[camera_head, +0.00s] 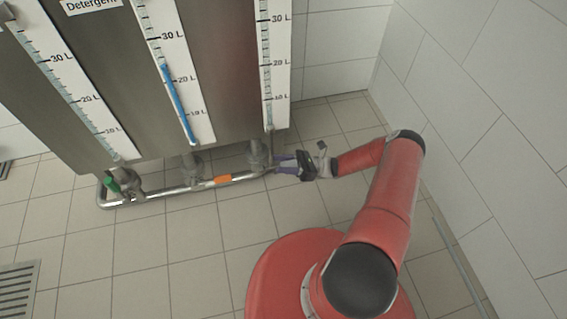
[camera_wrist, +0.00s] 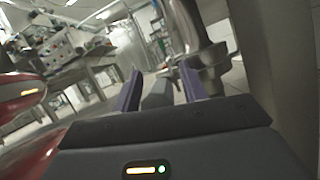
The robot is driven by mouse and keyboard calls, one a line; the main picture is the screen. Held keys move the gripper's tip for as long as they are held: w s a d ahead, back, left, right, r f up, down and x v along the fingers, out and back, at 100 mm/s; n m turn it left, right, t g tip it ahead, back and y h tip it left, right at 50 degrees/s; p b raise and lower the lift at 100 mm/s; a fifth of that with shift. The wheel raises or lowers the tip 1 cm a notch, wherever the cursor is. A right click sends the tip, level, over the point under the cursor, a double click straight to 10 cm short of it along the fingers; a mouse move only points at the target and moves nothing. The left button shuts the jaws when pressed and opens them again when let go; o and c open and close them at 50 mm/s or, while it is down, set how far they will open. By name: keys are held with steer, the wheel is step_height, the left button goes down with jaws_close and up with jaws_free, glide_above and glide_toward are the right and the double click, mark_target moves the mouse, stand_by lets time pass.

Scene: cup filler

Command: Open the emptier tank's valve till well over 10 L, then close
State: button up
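A steel tank unit with level gauges fills the upper left of the head view. The middle gauge (camera_head: 179,105) has a blue column reaching a little above 20 L. The left gauge (camera_head: 75,85) and right gauge (camera_head: 266,60) show only pale tubes, their levels unclear. Below are the left valve with a green handle (camera_head: 112,185), the middle valve with an orange handle (camera_head: 222,179), and the right valve (camera_head: 257,155). My gripper (camera_head: 285,163) is beside the right valve. In the wrist view its purple fingers (camera_wrist: 161,85) stand apart around a dark grey piece (camera_wrist: 157,95), possibly that valve's handle.
A steel pipe (camera_head: 160,192) runs low along the valves. A tiled wall (camera_head: 490,120) stands close on the right. A floor drain grate (camera_head: 18,290) lies at lower left.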

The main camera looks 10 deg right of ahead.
mark_target(280, 165)
jaws_close()
steer(key=shift+r, duration=0.15)
steer(key=h+p, duration=0.1)
steer(key=r+h+p, duration=0.2)
steer(key=p, duration=0.1)
steer(key=shift+a+r+g, duration=0.2)
steer(key=shift+a+g, duration=0.05)
steer(key=shift+g, duration=0.05)
steer(key=h+p, duration=0.1)
steer(key=r+h+p, duration=0.1)
steer(key=shift+a+n+p, duration=0.3)
steer(key=shift+a, duration=0.05)
steer(key=shift+a+r+h+p, duration=0.2)
steer(key=shift+h+p, duration=0.3)
steer(key=shift+h, duration=0.1)
steer(key=shift+a+r+h+p, duration=0.15)
steer(key=shift+a+h+p, duration=0.05)
steer(key=shift+h+p, duration=0.35)
steer(key=shift+o, duration=0.8)
jaws_free()
